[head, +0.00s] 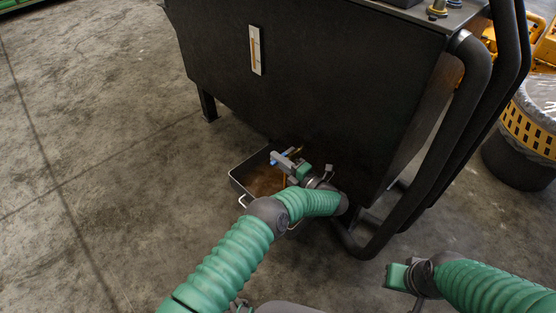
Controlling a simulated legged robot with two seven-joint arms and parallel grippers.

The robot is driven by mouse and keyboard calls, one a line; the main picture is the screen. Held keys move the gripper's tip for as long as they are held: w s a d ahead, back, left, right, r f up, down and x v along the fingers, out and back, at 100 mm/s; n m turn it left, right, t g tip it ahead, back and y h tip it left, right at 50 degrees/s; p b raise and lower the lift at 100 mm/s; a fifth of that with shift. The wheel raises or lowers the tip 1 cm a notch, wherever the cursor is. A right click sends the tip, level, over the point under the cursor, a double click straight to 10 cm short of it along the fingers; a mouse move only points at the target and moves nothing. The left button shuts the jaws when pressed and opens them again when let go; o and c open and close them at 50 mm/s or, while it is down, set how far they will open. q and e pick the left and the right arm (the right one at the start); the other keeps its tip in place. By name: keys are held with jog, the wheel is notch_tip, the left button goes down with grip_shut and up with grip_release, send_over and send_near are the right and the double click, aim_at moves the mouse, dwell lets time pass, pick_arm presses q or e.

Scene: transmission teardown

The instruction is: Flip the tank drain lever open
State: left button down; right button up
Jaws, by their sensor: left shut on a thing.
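The black tank (310,85) stands in the middle of the head view. A small brass-coloured drain fitting (297,150) shows low on its front. My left gripper (282,159) is at that fitting, shut on the small blue drain lever (275,158). The jaws hide most of the lever, so its angle is hard to read. A thin orange streak (284,181) shows just below the gripper; I cannot tell if it is fluid. My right gripper (396,276) is low at the right, away from the tank; its jaws are not clear.
A grey drain tray (236,184) with a brownish bottom sits on the floor under the fitting, partly hidden by my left arm. Thick black tubular rails (467,120) run down the tank's right side. The concrete floor at left is clear.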

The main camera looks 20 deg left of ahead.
pick_arm(q)
jog(key=c, duration=1.6)
grip_release()
jog(key=shift+d+f, duration=0.15)
jog(key=shift+f, duration=0.1)
jog(key=shift+c, duration=0.2)
jog(key=shift+o, duration=0.6)
jog(key=shift+r, duration=0.1)
jog(key=b+v, duration=0.2)
jog(key=v, duration=1.4)
jog(key=shift+d, duration=0.4)
jog(key=shift+s, duration=0.1)
